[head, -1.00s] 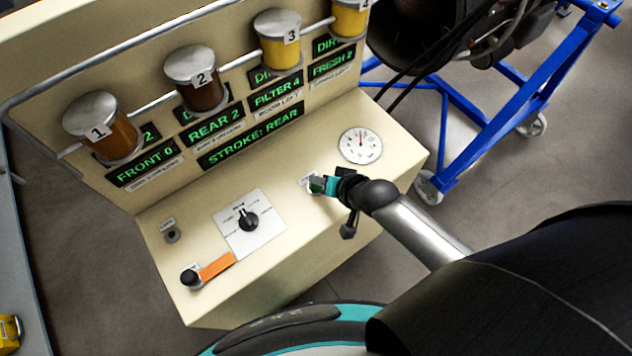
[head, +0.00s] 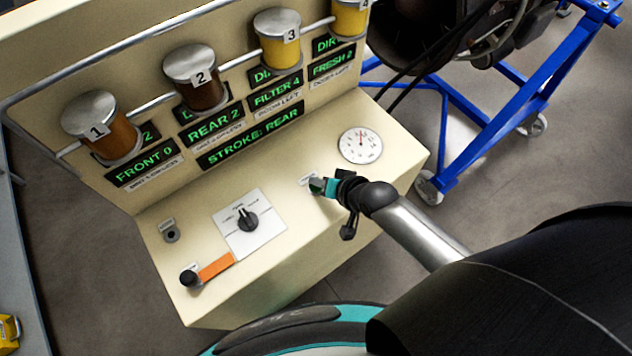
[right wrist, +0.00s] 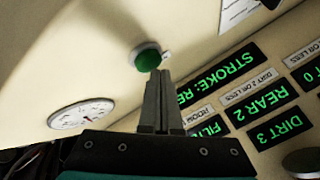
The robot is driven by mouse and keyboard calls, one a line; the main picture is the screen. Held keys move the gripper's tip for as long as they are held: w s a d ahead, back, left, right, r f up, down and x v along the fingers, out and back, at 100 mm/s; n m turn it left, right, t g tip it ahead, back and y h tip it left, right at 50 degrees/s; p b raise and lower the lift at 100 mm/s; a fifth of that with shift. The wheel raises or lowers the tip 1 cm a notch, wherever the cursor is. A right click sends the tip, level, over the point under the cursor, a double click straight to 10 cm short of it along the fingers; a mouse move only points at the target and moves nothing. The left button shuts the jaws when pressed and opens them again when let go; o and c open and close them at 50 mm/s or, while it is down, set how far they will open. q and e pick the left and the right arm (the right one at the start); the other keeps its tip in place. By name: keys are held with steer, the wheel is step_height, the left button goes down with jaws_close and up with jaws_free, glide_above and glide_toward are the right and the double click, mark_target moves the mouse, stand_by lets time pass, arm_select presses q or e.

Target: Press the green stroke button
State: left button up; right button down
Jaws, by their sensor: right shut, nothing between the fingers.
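The green stroke button (right wrist: 148,60) is a round green cap on a metal collar, on the sloped top of the cream console (head: 320,245). In the head view the green button (head: 316,185) is partly hidden by my right gripper (head: 324,187). In the right wrist view my right gripper (right wrist: 158,78) is shut and empty, its fingertips at the button's near edge. I cannot tell whether they touch it. The display (head: 250,136) reads "STROKE: REAR". My left gripper is not in view.
A rotary selector (head: 247,220) on a white plate, an orange lever (head: 216,266) and a round gauge (head: 361,145) are on the console. Numbered jars, such as jar 1 (head: 105,128), line its back panel. A blue wheeled stand (head: 480,120) is at the right.

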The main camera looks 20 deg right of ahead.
mark_target(318, 189)
steer(key=shift+f, duration=0.45)
stand_by(0.3)
steer(key=shift+r, duration=0.1)
steer(key=shift+r+p, duration=0.8)
steer(key=shift+r, duration=0.1)
step_height(318, 189, up, 5)
steer(key=p, duration=0.5)
stand_by(0.7)
